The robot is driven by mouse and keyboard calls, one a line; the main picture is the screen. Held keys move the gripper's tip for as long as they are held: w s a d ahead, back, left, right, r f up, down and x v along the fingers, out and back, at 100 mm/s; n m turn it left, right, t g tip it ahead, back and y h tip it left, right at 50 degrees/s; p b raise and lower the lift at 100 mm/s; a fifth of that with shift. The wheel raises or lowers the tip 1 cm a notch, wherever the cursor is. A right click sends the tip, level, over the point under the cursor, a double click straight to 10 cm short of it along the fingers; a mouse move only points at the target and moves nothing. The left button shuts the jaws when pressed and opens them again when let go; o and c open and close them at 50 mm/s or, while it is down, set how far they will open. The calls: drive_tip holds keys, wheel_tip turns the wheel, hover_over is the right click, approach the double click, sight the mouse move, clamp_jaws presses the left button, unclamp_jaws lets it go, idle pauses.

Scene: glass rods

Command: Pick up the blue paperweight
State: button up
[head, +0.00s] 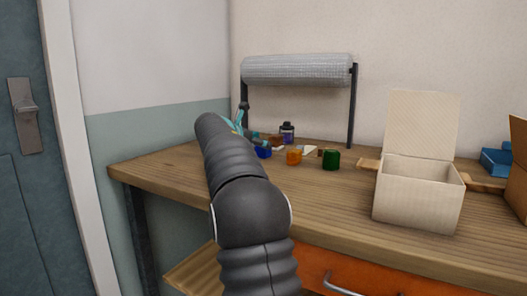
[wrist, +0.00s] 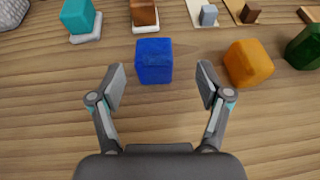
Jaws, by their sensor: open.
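The blue paperweight (wrist: 154,61) is a rounded blue block on the wooden bench, just ahead of my gripper in the wrist view. My gripper (wrist: 161,80) is open, its two fingers spread to either side of the near end of the block, and it holds nothing. In the head view, the blue paperweight (head: 263,152) shows just right of my arm, which hides part of the bench and most of my gripper.
An orange block (wrist: 249,64) lies close to the right finger, with a green block (wrist: 305,48) beyond it. Teal (wrist: 78,16) and brown (wrist: 144,13) blocks sit on pale pads behind. An open white box (head: 417,196) stands at the right. Bare wood lies left of the blue block.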

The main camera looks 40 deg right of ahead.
drive_tip(key=shift+w+r+x, duration=0.1)
drive_tip(key=shift+w+x, duration=0.05)
drive_tip(key=shift+x, duration=0.7)
drive_tip(key=shift+w+r+x, duration=0.1)
drive_tip(key=shift+w+x, duration=0.05)
drive_tip(key=shift+x, duration=0.75)
drive_tip(key=shift+w+r+x, duration=0.1)
drive_tip(key=shift+w+x, duration=0.05)
drive_tip(key=shift+x, duration=0.7)
drive_tip(key=c, duration=1.5)
drive_tip(key=shift+o, duration=0.2)
drive_tip(key=shift+r, duration=0.1)
